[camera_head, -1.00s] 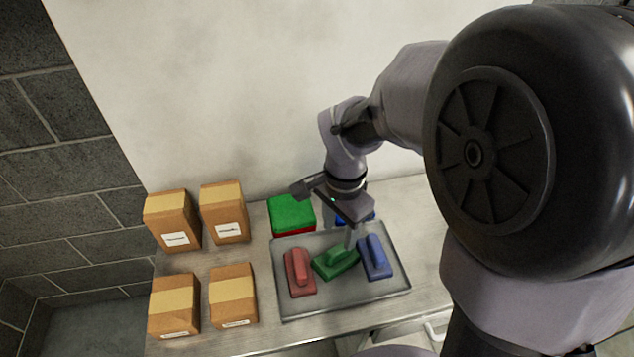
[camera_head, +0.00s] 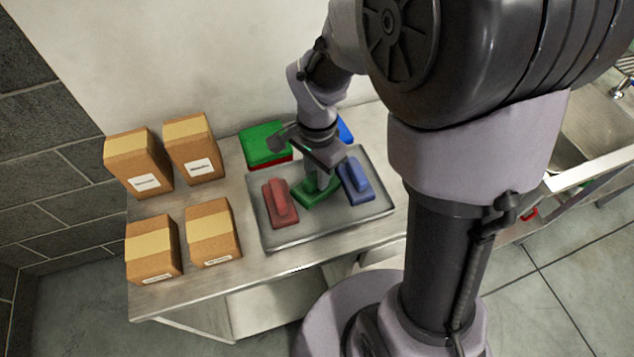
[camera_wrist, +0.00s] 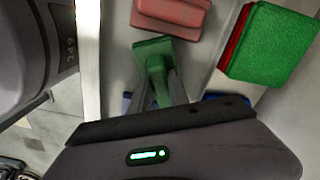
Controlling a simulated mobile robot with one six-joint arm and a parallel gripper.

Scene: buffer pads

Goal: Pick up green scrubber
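The green scrubber (camera_head: 314,196) lies on the grey tray (camera_head: 288,237), between a red scrubber (camera_head: 281,204) and a blue scrubber (camera_head: 355,180). My gripper (camera_head: 318,180) is lowered onto it and hides part of its handle. The wrist view shows the green scrubber (camera_wrist: 153,50) with its handle between the two fingers of my gripper (camera_wrist: 160,88). The fingers lie close along both sides of the handle. Whether they press on it cannot be made out. The scrubber appears to rest on the tray.
Green and red pads (camera_head: 265,143) are stacked behind the tray, and a blue pad (camera_head: 345,130) is partly hidden behind my arm. Several cardboard boxes (camera_head: 212,232) stand on the left of the metal table (camera_head: 190,288). A sink (camera_head: 590,150) is at the right.

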